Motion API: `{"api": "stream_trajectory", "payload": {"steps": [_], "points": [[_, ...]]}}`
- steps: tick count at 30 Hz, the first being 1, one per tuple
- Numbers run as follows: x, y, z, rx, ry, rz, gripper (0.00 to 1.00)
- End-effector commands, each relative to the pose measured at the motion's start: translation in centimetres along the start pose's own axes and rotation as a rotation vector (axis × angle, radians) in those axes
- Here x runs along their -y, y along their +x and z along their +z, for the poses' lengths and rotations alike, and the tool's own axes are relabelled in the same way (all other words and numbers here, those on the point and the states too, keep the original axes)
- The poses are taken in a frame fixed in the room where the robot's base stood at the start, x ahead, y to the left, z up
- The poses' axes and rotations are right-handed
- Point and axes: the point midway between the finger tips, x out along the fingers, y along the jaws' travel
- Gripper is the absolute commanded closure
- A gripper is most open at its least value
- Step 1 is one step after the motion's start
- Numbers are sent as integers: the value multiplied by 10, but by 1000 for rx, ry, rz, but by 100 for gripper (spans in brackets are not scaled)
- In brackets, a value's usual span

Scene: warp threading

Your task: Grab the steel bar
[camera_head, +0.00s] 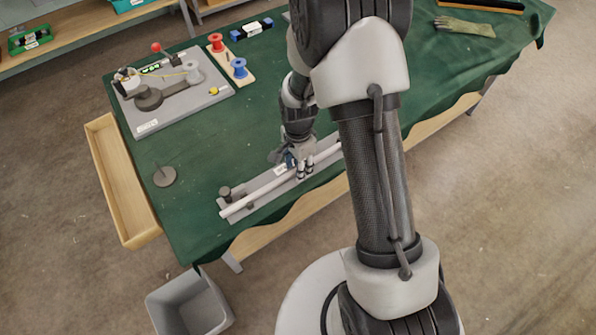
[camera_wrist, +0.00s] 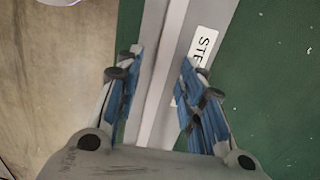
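The steel bar is a long, thin, pale rod (camera_head: 245,201) lying along a grey holder near the front edge of the green table. In the wrist view the bar (camera_wrist: 171,45) runs lengthwise between the blue-padded fingers. My gripper (camera_head: 299,170) is low over the middle of the bar. In the wrist view my gripper (camera_wrist: 161,62) is open, its fingers on either side of the bar with gaps showing. The grey holder (camera_head: 232,197) carries a white label partly reading "STE" (camera_wrist: 202,47). My arm hides part of the table right of the bar.
A grey board with a mechanism (camera_head: 170,112) stands at the back left, beside a red spool (camera_head: 216,43) and a blue spool (camera_head: 239,68). A grey disc (camera_head: 164,176) lies left of the holder. A grey bin (camera_head: 188,303) is on the floor. A glove (camera_head: 464,26) lies far right.

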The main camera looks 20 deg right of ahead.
Motion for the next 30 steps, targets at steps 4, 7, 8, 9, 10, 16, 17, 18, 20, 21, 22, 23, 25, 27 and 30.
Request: {"api": "stream_trajectory", "payload": {"steps": [4, 7, 8, 9, 10, 16, 17, 18, 20, 21, 22, 23, 25, 27, 30], "points": [[0, -2, 0, 0, 0, -1, 64], [0, -2, 0, 0, 0, -1, 71], [0, -2, 0, 0, 0, -1, 73], [0, -2, 0, 0, 0, -1, 76], [0, -2, 0, 0, 0, -1, 78], [0, -2, 0, 0, 0, -1, 91], [0, -2, 0, 0, 0, -1, 93], [0, -2, 0, 0, 0, -1, 96], [0, -2, 0, 0, 0, -1, 100], [0, -2, 0, 0, 0, -1, 100], [0, -2, 0, 0, 0, -1, 100], [0, -2, 0, 0, 0, -1, 100], [0, -2, 0, 0, 0, -1, 100], [0, -2, 0, 0, 0, -1, 100], [0, -2, 0, 0, 0, -1, 100]]}}
